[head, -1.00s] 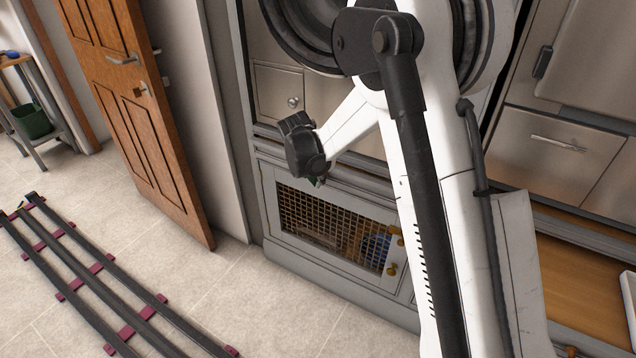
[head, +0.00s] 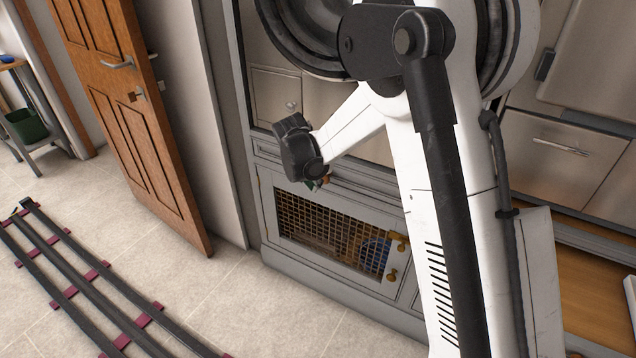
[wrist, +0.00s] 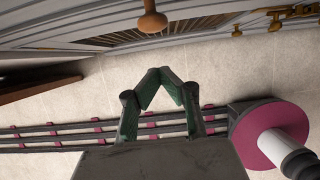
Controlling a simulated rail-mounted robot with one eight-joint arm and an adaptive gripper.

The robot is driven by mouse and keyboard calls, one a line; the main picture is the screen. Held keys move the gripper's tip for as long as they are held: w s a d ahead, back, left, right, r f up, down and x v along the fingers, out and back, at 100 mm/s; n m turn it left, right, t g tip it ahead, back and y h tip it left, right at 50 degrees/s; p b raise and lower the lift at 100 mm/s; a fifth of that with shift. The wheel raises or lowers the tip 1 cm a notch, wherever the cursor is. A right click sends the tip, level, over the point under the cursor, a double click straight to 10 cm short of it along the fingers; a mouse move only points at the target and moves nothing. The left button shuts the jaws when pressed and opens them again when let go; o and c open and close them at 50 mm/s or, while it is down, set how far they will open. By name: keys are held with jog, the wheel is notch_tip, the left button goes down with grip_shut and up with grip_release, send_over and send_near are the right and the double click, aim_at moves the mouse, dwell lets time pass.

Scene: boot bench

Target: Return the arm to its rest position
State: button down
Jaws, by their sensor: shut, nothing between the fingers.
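My gripper shows in the wrist view (wrist: 163,75) as two green-grey fingers whose tips come together, shut and empty. Tile floor and the rails lie behind it, with a grey cabinet front above. In the head view only a little of the gripper (head: 313,186) shows, below the dark wrist joint and in front of the cabinet. My white arm is folded, with the forearm reaching down and left to the wrist. Most of the fingers are hidden there.
A cabinet with a mesh door (head: 330,235) stands just behind the wrist. A round wooden knob (wrist: 151,22) is close above the fingers in the wrist view. A wooden door (head: 130,110) stands open at the left. Rails (head: 75,275) run along the floor, with bare tiles beside them.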

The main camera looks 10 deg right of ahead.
jog(key=s+d+r+m+y+p, duration=0.1)
jog(key=s+r+m, duration=0.3)
jog(key=r, duration=0.5)
jog(key=s+d+r+m+p, duration=0.2)
jog(key=s+r, duration=0.4)
jog(key=r, duration=0.2)
jog(key=s+d+r+m+t, duration=0.1)
jog(key=s+d+r+m, duration=0.1)
jog(key=s+m, duration=0.5)
jog(key=s+d+r+m+t+y+p, duration=0.1)
jog(key=s+d+r+m, duration=0.2)
jog(key=s+m, duration=0.5)
jog(key=s+d+r+m+t+p, duration=0.1)
jog(key=s+d+r+m, duration=0.1)
jog(key=s+m, duration=0.5)
jog(key=shift+s+d+r+t+y, duration=0.4)
jog(key=shift+s+d, duration=0.15)
jog(key=shift+s, duration=1.75)
jog(key=shift+f, duration=0.1)
